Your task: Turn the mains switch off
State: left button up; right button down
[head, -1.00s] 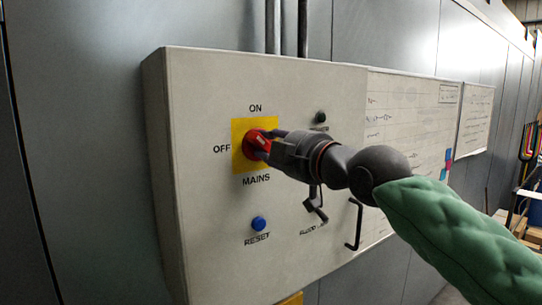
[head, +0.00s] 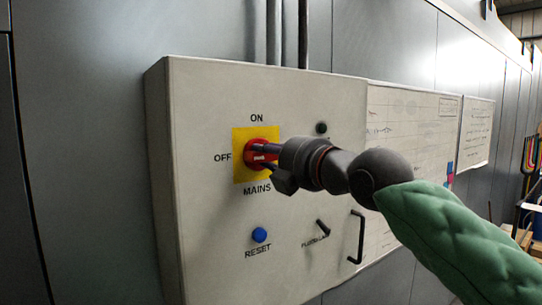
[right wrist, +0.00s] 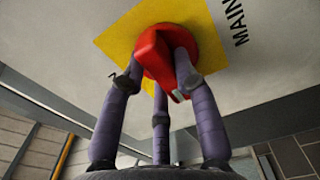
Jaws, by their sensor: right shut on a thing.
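The mains switch is a red rotary knob (head: 258,158) on a yellow plate (head: 241,139), mounted on a grey control box. ON is printed above it, OFF to its left and MAINS below. The pale mark on the knob lies about level, in line with OFF. My right gripper (head: 273,158) is shut on the red knob. In the right wrist view, its purple-grey fingers (right wrist: 160,85) stand around the raised red grip (right wrist: 155,57), with the yellow plate behind. Fingers hide part of the knob's right side. My left gripper is not in view.
A blue RESET button (head: 260,235) sits below the switch. A dark button (head: 321,128), a small black lever (head: 323,227) and a black door handle (head: 357,237) are to the right. Paper sheets (head: 415,125) hang beside the box. Conduits (head: 303,35) rise above it.

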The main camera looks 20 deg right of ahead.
dwell(0.5)
jog(key=c, duration=1)
grip_release()
jog(key=shift+o, duration=0.3)
jog(key=shift+w, duration=0.15)
jog(key=v, duration=1.2)
